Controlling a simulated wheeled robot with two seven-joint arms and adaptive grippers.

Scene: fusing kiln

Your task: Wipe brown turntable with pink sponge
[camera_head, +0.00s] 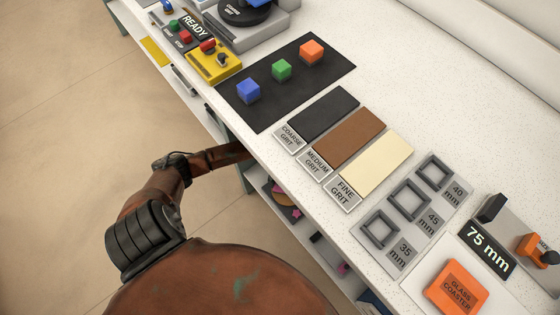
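On the lower shelf, partly hidden under the counter's front edge, is a round brown thing (281,198) with pink star shapes near it. It may be the brown turntable, but I cannot tell for sure. I cannot make out a pink sponge; a small pink spot (342,268) shows lower on the shelf. One rusty brown arm of mine reaches from the bottom of the view to the counter's front edge, and its far end is hidden there. I cannot tell which arm it is. Neither gripper shows.
The white counter (420,105) holds a black mat (262,112) with blue, green and orange cubes, three grit pads (349,137), a size gauge board (401,231), and an orange glass coaster (456,287). A yellow switch box (208,68) stands farther left. Open floor lies left.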

